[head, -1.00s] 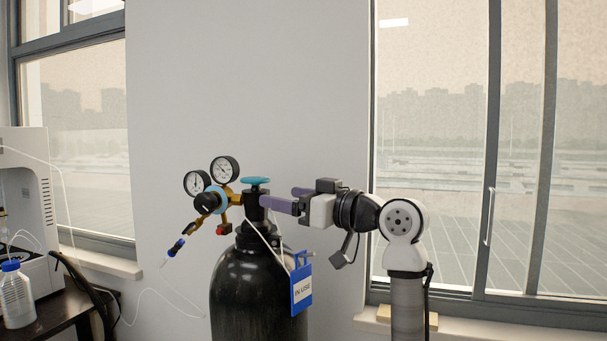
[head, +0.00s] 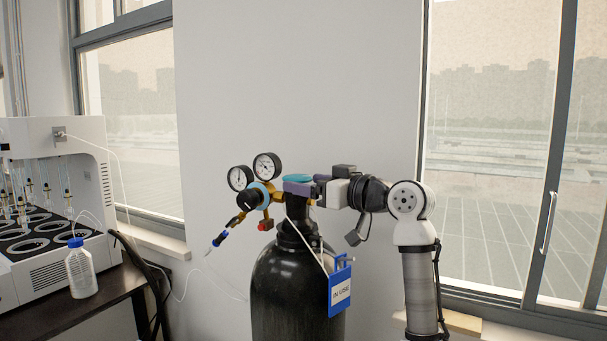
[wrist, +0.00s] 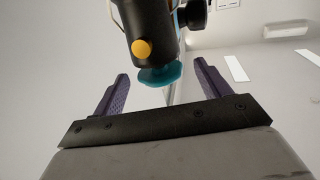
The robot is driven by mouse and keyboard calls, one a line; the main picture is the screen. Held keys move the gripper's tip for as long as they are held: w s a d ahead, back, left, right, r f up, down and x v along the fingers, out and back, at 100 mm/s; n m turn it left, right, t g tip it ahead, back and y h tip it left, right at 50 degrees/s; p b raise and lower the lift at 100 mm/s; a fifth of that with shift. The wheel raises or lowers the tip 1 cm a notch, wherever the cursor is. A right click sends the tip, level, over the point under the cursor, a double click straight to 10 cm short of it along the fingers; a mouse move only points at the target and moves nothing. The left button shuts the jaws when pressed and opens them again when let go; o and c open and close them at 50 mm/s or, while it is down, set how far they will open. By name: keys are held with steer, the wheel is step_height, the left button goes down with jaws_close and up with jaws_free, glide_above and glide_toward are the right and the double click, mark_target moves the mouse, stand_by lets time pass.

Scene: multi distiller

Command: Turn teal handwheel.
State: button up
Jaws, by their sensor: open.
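The teal handwheel (head: 298,178) sits on top of the valve of a black gas cylinder (head: 296,290). My gripper (head: 299,187) reaches it from the right, with its purple fingers level. The near finger passes in front of the valve just under the wheel's top and hides part of it. In the wrist view the wheel (wrist: 160,77) lies between the tips of the two open fingers (wrist: 161,72), below the black valve body (wrist: 145,30). Gaps show on both sides, so the fingers look apart from the wheel. The far finger is mostly hidden in the head view.
Two round gauges (head: 254,171) on a brass regulator stand just left of the wheel. A blue IN USE tag (head: 340,289) hangs on the cylinder's right. A white machine (head: 60,190) and a blue-capped bottle (head: 80,268) stand on a table at left. A wall is behind.

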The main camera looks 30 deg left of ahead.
steer(key=shift+w+a, duration=0.2)
steer(key=shift+a, duration=0.85)
steer(key=c, duration=0.9)
